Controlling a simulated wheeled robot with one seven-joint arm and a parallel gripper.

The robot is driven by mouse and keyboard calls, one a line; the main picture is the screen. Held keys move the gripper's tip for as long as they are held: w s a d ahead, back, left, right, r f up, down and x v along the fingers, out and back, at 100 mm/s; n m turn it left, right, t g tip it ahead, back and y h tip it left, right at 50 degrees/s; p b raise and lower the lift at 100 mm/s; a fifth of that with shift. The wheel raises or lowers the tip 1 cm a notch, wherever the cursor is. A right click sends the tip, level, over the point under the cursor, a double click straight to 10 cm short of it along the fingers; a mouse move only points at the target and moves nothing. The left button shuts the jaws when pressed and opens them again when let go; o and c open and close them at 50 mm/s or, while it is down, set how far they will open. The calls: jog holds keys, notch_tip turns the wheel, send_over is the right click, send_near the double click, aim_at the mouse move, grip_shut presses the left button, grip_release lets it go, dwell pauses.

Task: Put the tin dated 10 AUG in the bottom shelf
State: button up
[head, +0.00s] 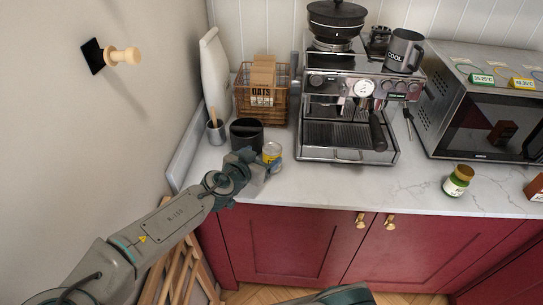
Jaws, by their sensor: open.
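A small tin (272,151) with a pale lid and a yellow label stands on the counter near its front left. Its date is too small to read. My gripper (265,168) is open, close in front of the tin and slightly left of it, partly covering its lower side. I cannot tell whether the fingers touch it or are around it. Another jar (459,181) with a white-and-green label stands on the right of the counter; no date is readable on it. I see no open bottom shelf; the red cabinet doors (290,250) below are shut.
A black canister (246,136) stands just behind my gripper. A wire basket (262,100), coffee machine (346,130) and microwave (490,115) fill the back. The counter (420,170) is clear between the coffee machine and the jar. A wooden rack (180,260) leans at lower left.

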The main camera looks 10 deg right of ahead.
aim_at(275, 148)
jog(key=x, duration=0.3)
jog(key=shift+w+d+f, duration=0.1)
jog(key=shift+w+d, duration=0.05)
jog(key=shift+w, duration=0.05)
jog(key=shift+p+x, duration=1.15)
jog(key=shift+x, duration=1.15)
jog(key=shift+w+d+f, duration=0.1)
jog(key=shift+d+f, duration=0.2)
jog(key=shift+f, duration=0.05)
jog(key=c, duration=1.3)
jog(key=shift+r, duration=0.15)
